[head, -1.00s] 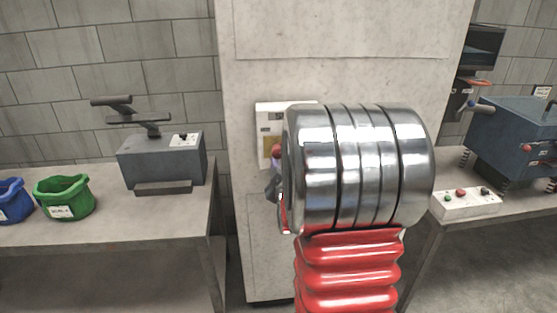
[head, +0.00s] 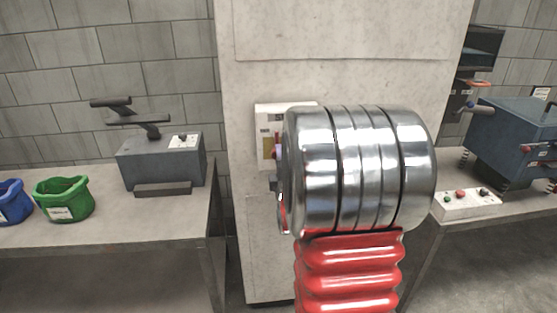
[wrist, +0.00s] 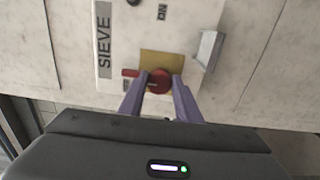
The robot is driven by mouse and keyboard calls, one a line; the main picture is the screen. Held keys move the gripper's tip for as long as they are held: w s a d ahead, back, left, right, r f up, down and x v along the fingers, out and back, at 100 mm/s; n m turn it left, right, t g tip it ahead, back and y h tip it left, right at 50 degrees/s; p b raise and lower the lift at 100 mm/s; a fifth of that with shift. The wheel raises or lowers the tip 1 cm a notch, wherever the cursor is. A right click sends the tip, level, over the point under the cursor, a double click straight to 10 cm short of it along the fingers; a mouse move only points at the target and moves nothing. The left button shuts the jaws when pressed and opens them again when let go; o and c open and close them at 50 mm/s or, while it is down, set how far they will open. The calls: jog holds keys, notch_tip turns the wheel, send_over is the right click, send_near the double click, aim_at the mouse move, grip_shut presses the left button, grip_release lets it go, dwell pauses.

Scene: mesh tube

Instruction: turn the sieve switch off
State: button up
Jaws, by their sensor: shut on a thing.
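The sieve switch is a white box (wrist: 150,30) on the pale panel, labelled SIEVE, with an ON label, in the wrist view. Its red knob (wrist: 159,79) sits on a yellow plate (wrist: 160,58), with a red bar (wrist: 130,73) reaching left. My gripper (wrist: 158,83) has its two purple fingers on either side of the knob and is shut on it. In the head view the white box (head: 265,113) shows left of my metal wrist, which hides most of it. The knob there is only partly visible.
A left bench carries a grey machine (head: 160,158), a green bucket (head: 64,200) and a blue bucket (head: 10,202). A right bench holds a blue machine (head: 515,135) and a button box (head: 468,203). A grey metal bracket (wrist: 208,48) sits beside the switch in the wrist view.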

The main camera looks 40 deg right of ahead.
jog(key=shift+w+a+f, duration=0.1)
jog(key=shift+a, duration=0.1)
jog(key=o, duration=0.8)
jog(key=shift+o, duration=1.3)
jog(key=shift+d, duration=0.15)
